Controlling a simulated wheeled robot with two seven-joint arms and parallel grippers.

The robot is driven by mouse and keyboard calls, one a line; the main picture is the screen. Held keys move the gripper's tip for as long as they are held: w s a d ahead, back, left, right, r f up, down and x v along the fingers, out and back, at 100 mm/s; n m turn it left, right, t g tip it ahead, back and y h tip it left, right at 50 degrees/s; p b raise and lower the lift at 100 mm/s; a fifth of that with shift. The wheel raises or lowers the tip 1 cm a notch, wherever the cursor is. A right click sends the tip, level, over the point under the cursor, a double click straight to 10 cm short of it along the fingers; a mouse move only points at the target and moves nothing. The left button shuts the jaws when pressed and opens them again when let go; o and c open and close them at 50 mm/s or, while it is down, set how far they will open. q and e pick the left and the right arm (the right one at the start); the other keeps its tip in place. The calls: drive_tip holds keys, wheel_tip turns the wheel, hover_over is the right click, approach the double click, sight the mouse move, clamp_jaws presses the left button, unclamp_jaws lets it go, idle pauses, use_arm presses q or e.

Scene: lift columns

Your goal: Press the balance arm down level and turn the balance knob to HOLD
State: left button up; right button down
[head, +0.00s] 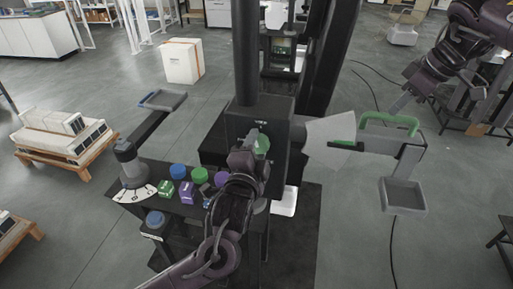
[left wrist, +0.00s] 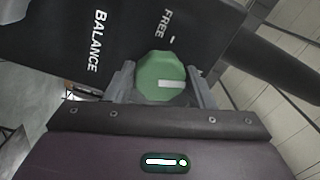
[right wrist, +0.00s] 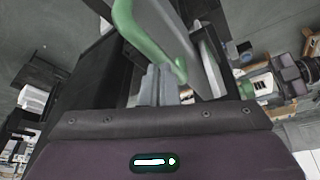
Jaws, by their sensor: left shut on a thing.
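The green balance knob (left wrist: 160,78) is on the front of a black box (head: 262,115) marked FREE and BALANCE. My left gripper (left wrist: 160,85) has a finger on each side of the knob and is shut on it. The knob's white mark points right in the left wrist view, away from the FREE tick; HOLD is not seen. The balance arm (head: 375,147) extends right from the box, with a green handle (head: 390,120) on top. My right gripper (right wrist: 183,80) is open at the green handle (right wrist: 145,38); contact is unclear. Whether the arm is level is unclear.
A black console (head: 190,203) with blue, green and purple controls stands left of my left arm. A white box (head: 183,62) stands behind on open floor.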

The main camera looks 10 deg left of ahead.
use_arm(q)
drive_tip(key=shift+m, duration=1.7)
use_arm(e)
drive_tip(key=shift+f, duration=0.2)
use_arm(q)
drive_tip(key=shift+r, duration=0.1)
drive_tip(key=o, duration=0.9)
use_arm(e)
drive_tip(key=shift+s, duration=0.1)
use_arm(q)
drive_tip(key=shift+o, duration=0.2)
drive_tip(key=s, duration=1.2)
